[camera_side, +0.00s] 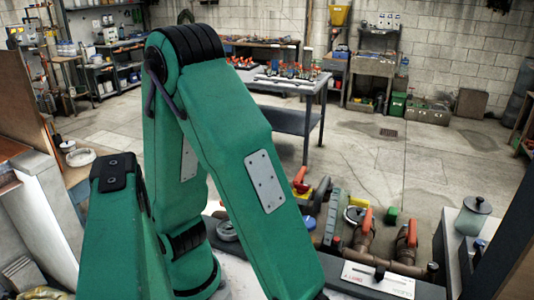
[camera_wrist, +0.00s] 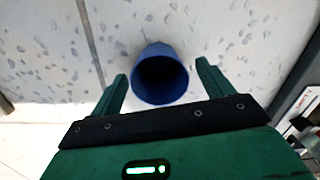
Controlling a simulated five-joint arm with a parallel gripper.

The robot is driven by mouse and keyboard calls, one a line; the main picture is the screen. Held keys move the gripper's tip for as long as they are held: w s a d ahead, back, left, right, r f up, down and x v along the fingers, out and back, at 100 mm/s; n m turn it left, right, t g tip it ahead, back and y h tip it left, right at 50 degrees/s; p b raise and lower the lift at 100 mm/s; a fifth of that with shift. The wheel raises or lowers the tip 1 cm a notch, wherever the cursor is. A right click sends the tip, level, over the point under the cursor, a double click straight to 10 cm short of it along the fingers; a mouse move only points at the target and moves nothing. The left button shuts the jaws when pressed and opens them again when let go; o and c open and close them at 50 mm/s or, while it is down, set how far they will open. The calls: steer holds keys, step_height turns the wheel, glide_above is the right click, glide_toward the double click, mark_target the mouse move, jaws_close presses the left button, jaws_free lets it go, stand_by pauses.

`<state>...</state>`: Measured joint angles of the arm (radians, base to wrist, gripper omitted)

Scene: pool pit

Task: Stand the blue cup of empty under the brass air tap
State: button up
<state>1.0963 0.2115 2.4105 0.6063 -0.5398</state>
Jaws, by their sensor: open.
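The blue cup (camera_wrist: 160,76) is in the wrist view, on a pale, speckled surface. Its round mouth faces the camera and the inside is dark, with no contents to be seen. My gripper (camera_wrist: 161,74) is open, with one green finger to the left of the cup and one to the right, and gaps at both sides. In the side view the cup and my fingertips are not seen; my green arm reaches down out of the bottom edge. Brown, brass-like pipework with orange handles (camera_side: 366,232) stands at the lower right; I cannot tell which part is the air tap.
A white panel (camera_side: 378,278) lies in front of the pipework. A lidded grey jar (camera_side: 473,216) stands on a ledge at the right. Dark and yellow fittings (camera_side: 318,194) stand left of the pipework. A dark groove (camera_wrist: 91,40) crosses the pale surface beyond the cup.

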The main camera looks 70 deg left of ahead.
stand_by(0.3)
steer(key=c, duration=1.1)
steer(key=shift+r, duration=0.2)
steer(key=shift+r, duration=4.85)
